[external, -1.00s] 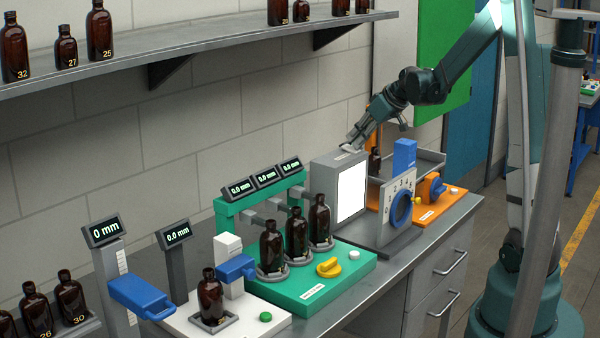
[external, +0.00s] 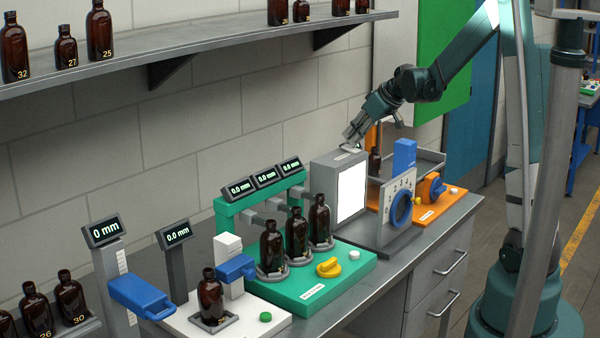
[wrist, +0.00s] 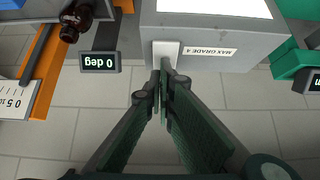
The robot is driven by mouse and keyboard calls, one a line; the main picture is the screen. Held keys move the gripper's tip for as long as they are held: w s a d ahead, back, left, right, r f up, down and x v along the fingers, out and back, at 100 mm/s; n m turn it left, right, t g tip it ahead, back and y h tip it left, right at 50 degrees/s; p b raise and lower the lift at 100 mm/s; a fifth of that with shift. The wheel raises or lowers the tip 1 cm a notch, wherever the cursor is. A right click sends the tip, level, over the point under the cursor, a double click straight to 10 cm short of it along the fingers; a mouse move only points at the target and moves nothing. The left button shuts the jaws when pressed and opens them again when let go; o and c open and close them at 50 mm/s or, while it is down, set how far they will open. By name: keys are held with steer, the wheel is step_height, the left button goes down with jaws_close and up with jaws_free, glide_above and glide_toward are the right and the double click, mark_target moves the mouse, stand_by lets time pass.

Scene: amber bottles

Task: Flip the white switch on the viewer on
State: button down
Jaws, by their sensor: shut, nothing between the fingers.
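The viewer (external: 326,190) is a grey box with a bright white lit panel (external: 352,192) on its front, standing on the bench. The white switch (external: 351,149) is on its top; in the wrist view the switch (wrist: 166,50) is a white block beside a "MAX GRADE 4" label. My gripper (external: 350,141) is shut and empty, its fingertips right at the switch. In the wrist view my gripper (wrist: 165,68) has its tips over the lower edge of the switch. I cannot tell whether they touch it.
Left of the viewer is a green station (external: 312,290) with several amber bottles. Right of it stand a grey panel with a blue ring (external: 401,209) and an orange station (external: 430,205). A shelf (external: 190,52) with bottles hangs on the wall.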

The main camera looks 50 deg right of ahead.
mark_target(350, 150)
steer(key=shift+r, duration=0.15)
steer(key=shift+r+p, duration=0.35)
steer(key=shift+r, duration=0.15)
steer(key=r, duration=0.1)
steer(key=r+p, duration=0.1)
steer(key=r, duration=0.1)
steer(key=shift+s, duration=0.35)
steer(key=s+r, duration=0.5)
steer(key=s, duration=0.3)
steer(key=shift+r, duration=0.2)
steer(key=shift+s, duration=0.1)
